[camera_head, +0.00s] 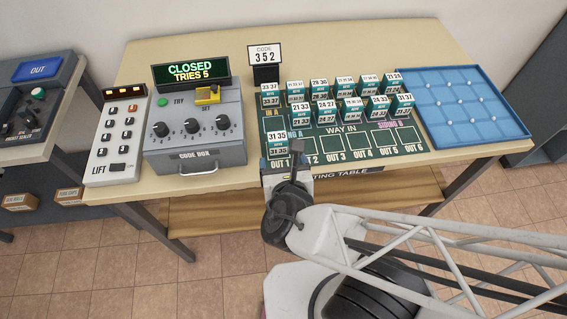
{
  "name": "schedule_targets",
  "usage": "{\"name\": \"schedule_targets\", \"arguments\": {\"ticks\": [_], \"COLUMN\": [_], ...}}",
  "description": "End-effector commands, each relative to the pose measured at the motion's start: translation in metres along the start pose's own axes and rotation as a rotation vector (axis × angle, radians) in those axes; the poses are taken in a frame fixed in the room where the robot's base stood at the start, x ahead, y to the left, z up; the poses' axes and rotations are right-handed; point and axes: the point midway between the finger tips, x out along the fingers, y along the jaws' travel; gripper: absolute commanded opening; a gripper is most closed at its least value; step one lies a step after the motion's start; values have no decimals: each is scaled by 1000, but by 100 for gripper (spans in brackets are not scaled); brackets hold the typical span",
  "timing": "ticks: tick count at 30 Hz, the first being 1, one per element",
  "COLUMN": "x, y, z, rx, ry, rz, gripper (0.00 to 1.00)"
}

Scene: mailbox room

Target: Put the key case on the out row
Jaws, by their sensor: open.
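Several small teal-and-white cases with number labels stand in rows on the dark green board (345,144). None can be told as the key case, as the small print is too small to read. One case (277,143), labelled like 31.33, stands apart at the front left, by OUT 1. The out row (365,155) runs along the board's front edge, marked OUT 1 to OUT 6; its other places look bare. My gripper (283,161) is open at the front left edge of the board, just in front of that case. The gap between its fingers is partly hidden.
A blue tray (460,105) lies right.

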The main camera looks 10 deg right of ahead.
Motion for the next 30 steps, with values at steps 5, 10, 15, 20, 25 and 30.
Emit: {"name": "schedule_targets", "arguments": {"ticks": [5, 10, 15, 20, 25, 30], "x": [-1, -1, -1, -1, -1, 0], "y": [0, 0, 0, 0, -1, -9], "z": [0, 0, 0, 0, 0, 7], "rx": [-1, 0, 0, 0, 5, 67], "ry": [1, 1, 1, 1, 1, 9], "rz": [0, 0, 0, 0, -3, -42], "gripper": [81, 81, 81, 81, 81, 81]}}
